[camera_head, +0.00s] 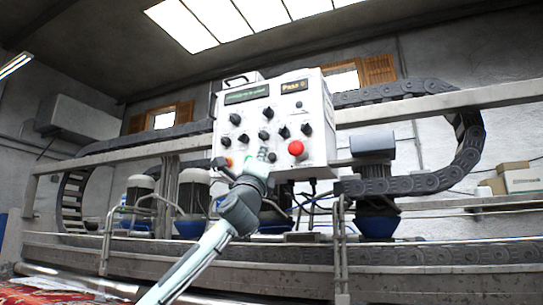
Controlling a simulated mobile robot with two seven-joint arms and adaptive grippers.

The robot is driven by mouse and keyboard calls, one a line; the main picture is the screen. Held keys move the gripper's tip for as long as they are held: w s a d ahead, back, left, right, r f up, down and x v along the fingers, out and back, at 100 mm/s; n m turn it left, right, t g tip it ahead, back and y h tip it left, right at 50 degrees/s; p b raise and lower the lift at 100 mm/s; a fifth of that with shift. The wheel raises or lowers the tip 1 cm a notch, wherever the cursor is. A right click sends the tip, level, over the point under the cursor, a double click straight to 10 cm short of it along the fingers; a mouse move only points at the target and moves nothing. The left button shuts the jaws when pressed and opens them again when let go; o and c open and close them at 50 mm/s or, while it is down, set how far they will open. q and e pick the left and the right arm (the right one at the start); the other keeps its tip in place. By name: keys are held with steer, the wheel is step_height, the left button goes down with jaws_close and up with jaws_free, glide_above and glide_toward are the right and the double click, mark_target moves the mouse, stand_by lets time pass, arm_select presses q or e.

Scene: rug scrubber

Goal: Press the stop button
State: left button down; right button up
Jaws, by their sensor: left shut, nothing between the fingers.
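A white control box (318,130) hangs on the machine's rail in the middle of the view. Its face carries several black knobs, a small display, and a large round red button (296,148) at the lower right. My left arm rises from the bottom, and my left gripper (264,156) is in front of the lower middle of the panel, left of the red button and slightly below it. The gripper is shut and empty. It hides part of the panel's lower edge; I cannot tell whether it touches the panel. My right gripper is out of view.
A long grey metal rail (440,104) runs behind the box. Grey cable chains (425,182) curve at both sides, with motors (376,178) on blue bases below. A red patterned rug (60,292) lies at the lower left. Cardboard boxes (520,178) stand far right.

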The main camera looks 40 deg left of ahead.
mark_target(272, 157)
arm_select(q)
steer(key=shift+w+a, duration=0.2)
steer(key=shift+w, duration=0.6)
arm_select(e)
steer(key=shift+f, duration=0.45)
arm_select(q)
steer(key=shift+w, duration=0.15)
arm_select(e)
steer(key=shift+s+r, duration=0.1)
arm_select(q)
steer(key=shift+w+a+p, duration=0.15)
steer(key=shift+w+p, duration=0.1)
steer(key=shift+p, duration=0.05)
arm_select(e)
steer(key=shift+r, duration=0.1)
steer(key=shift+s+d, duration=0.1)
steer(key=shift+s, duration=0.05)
